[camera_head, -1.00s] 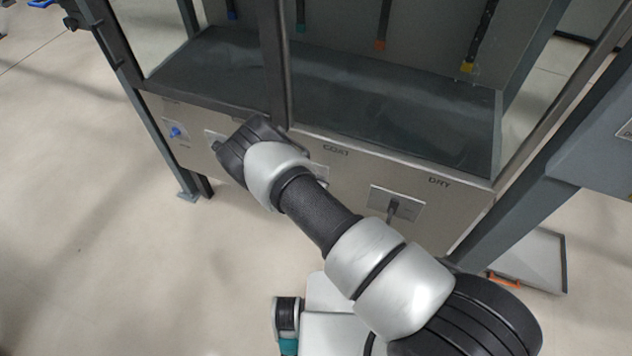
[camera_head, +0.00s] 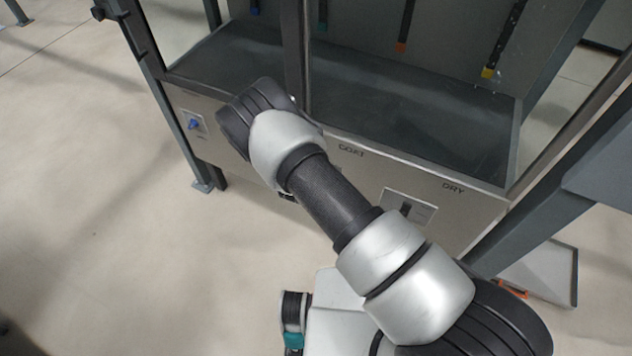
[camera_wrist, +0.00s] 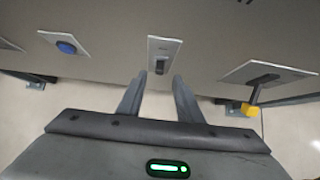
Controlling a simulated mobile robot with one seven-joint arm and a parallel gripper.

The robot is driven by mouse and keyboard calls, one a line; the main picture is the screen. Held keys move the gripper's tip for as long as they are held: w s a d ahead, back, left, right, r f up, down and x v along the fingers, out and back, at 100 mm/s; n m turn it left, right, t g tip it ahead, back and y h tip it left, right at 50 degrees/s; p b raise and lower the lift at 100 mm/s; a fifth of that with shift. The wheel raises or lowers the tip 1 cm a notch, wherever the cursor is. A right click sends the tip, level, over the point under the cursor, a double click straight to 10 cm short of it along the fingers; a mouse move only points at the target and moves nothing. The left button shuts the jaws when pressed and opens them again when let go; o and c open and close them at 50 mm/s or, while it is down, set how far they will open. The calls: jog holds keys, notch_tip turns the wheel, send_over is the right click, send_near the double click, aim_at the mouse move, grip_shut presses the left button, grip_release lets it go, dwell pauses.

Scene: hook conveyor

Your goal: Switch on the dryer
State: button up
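In the head view, the DRY label (camera_head: 453,188) is on the front panel, with a light plate (camera_head: 425,213) bearing a dark lever (camera_head: 405,208) to its lower left. My gripper is hidden behind my arm there. In the wrist view my gripper (camera_wrist: 160,78) is open and empty. Its fingers point at a light plate (camera_wrist: 167,50) with a small dark switch (camera_wrist: 160,66), which shows between the fingertips. Contact cannot be told. To the right, another plate (camera_wrist: 275,70) carries a dark lever with a yellow end (camera_wrist: 250,109). I cannot tell which wrist-view plate is under DRY.
A blue control (camera_head: 194,124) is at the panel's left end; a blue button (camera_wrist: 66,47) shows in the wrist view. Dark posts (camera_head: 292,50) frame the tank (camera_head: 400,110). A grey tray (camera_head: 545,270) is at right. The floor at left is clear.

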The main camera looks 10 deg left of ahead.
jog(key=v, duration=1)
